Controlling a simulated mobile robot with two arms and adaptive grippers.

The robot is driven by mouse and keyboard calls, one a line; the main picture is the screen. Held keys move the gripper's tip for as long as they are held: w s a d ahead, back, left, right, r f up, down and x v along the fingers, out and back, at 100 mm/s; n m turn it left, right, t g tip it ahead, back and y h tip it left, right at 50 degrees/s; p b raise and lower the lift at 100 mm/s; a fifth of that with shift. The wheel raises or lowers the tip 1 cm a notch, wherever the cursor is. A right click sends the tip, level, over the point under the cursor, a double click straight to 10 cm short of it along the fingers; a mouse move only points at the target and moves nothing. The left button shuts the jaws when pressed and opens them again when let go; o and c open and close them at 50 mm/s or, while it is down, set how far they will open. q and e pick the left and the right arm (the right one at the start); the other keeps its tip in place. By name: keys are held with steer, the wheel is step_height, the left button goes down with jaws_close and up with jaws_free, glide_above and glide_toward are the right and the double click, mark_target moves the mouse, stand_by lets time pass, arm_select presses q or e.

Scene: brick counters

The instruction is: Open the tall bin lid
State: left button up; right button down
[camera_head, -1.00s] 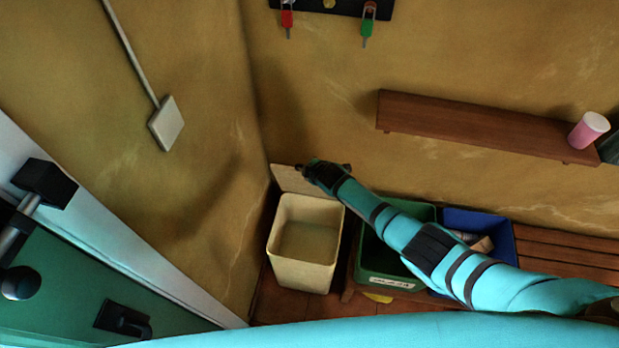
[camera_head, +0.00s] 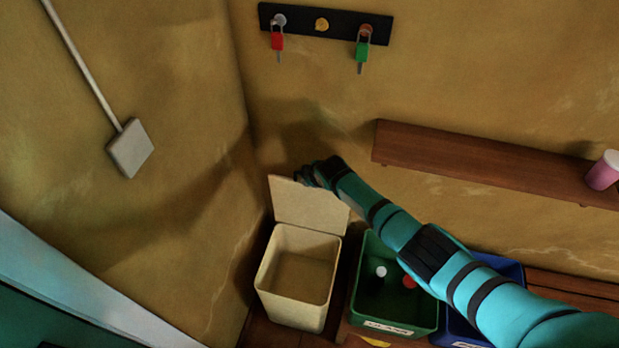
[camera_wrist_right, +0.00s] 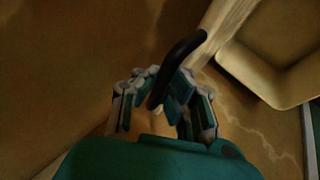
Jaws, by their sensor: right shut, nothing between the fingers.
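The tall cream bin (camera_head: 292,305) stands in the corner, its mouth open and its inside looking empty. Its lid (camera_head: 310,205) is raised on the far side, tilted up toward the back wall. My right gripper (camera_head: 305,176) is at the lid's upper edge; its fingers are small and dark there. In the right wrist view my right gripper (camera_wrist_right: 165,98) is shut, with a dark curved bar (camera_wrist_right: 180,62) crossing in front of the fingers. The bin (camera_wrist_right: 275,90) and the pale lid edge (camera_wrist_right: 222,28) lie to the right there. My left gripper is out of view.
A green bin (camera_head: 402,322) and a blue bin (camera_head: 513,272) stand right of the tall bin, partly under my right arm. A wooden shelf (camera_head: 470,163) with a pink cup (camera_head: 603,172) and a key rack (camera_head: 345,27) are on the back wall.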

steer(key=c, duration=2)
jaws_free()
steer(key=shift+w+a+r, duration=0.15)
steer(key=shift+w+r, duration=0.1)
steer(key=shift+r, duration=0.3)
steer(key=shift+o, duration=1.2)
steer(key=o, duration=0.4)
steer(key=shift+s, duration=0.25)
steer(key=shift+f, duration=0.2)
steer(key=shift+s+d+r, duration=0.25)
steer(key=shift+s+r, duration=0.15)
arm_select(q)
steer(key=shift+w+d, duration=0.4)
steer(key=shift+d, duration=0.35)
arm_select(e)
steer(key=v, duration=1.1)
